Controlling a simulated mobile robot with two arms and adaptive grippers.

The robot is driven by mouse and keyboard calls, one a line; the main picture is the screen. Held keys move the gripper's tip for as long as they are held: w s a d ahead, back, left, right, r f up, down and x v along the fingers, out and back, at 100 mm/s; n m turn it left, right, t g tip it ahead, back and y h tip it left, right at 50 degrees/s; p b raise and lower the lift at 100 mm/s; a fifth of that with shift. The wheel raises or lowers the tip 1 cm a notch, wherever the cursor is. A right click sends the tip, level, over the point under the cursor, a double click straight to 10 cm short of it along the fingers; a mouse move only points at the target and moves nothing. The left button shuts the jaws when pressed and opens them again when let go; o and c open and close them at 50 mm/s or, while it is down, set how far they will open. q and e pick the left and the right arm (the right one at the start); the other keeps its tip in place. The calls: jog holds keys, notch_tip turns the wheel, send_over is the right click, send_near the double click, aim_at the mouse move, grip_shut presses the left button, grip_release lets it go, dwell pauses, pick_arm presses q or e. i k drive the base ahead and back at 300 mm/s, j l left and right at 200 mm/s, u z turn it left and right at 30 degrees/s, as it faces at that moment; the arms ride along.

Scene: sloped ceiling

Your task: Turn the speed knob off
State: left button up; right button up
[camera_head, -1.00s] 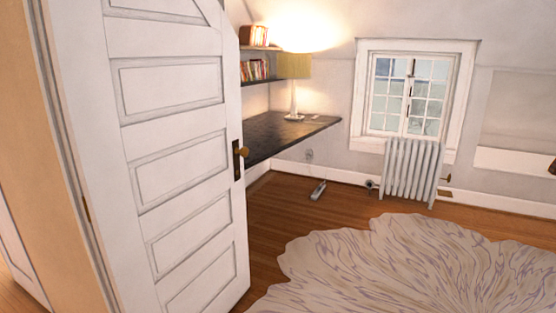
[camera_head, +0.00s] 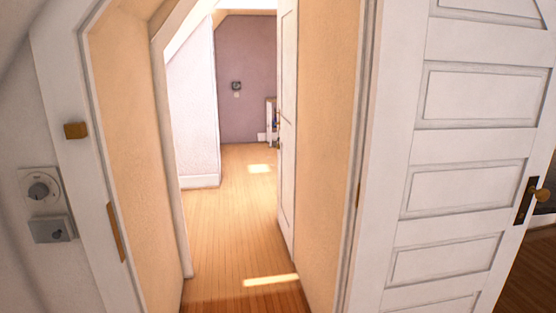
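The plate is on the white wall beside the doorway frame. Its printed marks are too small to read, so I cannot tell the knob's setting. Neither of my grippers shows in the head view.
An open doorway (camera_head: 230,230) leads to a wood-floored passage with clear floor. A white panelled door (camera_head: 460,150) with a brass knob (camera_head: 541,194) stands open at the right. A small dark wall device (camera_head: 236,86) is on the far mauve wall.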

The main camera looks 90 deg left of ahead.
aim_at(39, 190)
jog(key=u, duration=4.2)
